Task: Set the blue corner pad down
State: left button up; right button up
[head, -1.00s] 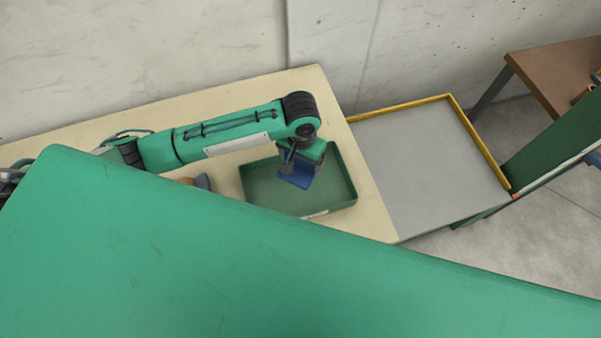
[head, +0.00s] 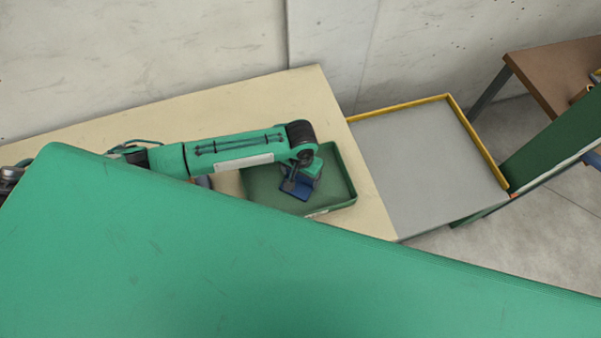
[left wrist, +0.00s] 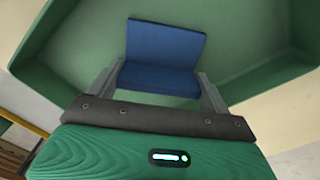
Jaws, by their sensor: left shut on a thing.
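The blue corner pad (head: 300,190) is an L-shaped blue piece. It is in my left gripper (head: 296,182), low inside the green tray (head: 259,187) on the bench. In the left wrist view the pad (left wrist: 163,62) sits between the two grey fingers of my left gripper (left wrist: 160,84), which are shut on it. The green tray floor (left wrist: 245,35) lies beyond it. I cannot tell whether the pad touches the tray floor. My right gripper is not in view.
The pale bench (head: 240,98) has free room behind the tray. To its right is a grey platform (head: 425,150) with a yellow rim. A brown table (head: 550,68) stands at the far right. A large green surface (head: 200,265) covers the foreground.

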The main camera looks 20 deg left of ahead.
pick_arm(q)
jog(key=o, duration=0.9)
notch_tip(320, 180, up, 12)
jog(key=b, duration=0.1)
jog(key=shift+r, duration=0.15)
